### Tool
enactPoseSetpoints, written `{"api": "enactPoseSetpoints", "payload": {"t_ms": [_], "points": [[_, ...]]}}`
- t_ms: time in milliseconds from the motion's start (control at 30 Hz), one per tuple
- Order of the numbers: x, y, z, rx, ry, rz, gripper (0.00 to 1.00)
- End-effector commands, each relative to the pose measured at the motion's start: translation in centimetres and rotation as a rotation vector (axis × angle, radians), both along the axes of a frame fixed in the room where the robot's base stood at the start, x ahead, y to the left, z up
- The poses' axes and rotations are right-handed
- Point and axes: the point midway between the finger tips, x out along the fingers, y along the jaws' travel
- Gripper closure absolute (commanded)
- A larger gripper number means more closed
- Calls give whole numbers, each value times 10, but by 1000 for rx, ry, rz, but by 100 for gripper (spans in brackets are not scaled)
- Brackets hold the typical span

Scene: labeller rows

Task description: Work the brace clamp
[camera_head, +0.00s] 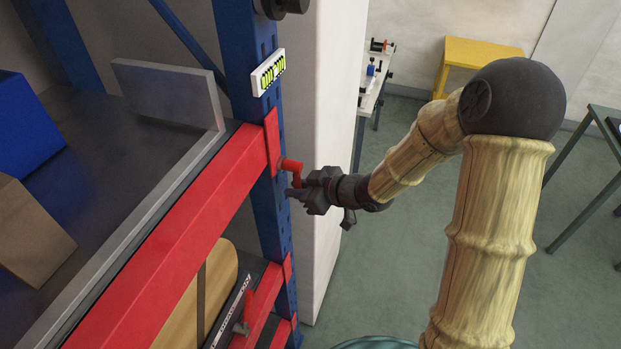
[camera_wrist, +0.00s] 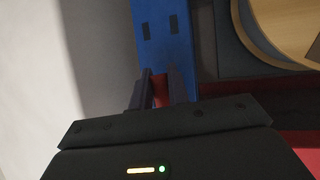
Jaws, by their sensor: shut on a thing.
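The brace clamp shows as a small red handle (camera_head: 291,165) at the end of the red shelf beam (camera_head: 185,235), beside the blue upright (camera_head: 250,60) in the head view. My gripper (camera_head: 296,193) is at this handle, shut on it. In the wrist view my gripper's two dark fingers (camera_wrist: 161,90) stand on both sides of the red handle (camera_wrist: 160,98), in front of the blue upright (camera_wrist: 165,45). The handle's lower part is hidden by the gripper body.
A second red handle (camera_head: 242,328) sits on a lower red beam. The upper shelf (camera_head: 110,145) holds a blue box (camera_head: 22,122) and a brown box (camera_head: 30,232). A white wall (camera_head: 336,110) stands close behind the upright.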

Motion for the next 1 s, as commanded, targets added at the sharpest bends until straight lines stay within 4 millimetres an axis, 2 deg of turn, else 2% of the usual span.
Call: {"api": "enactPoseSetpoints", "payload": {"t_ms": [500,533,633,1000], "points": [[-4,6,-1,4,18,10,100],[-4,5,-1,4,18,10,81],[-4,5,-1,4,18,10,61],[-4,3,1,5,15,7,61]]}}
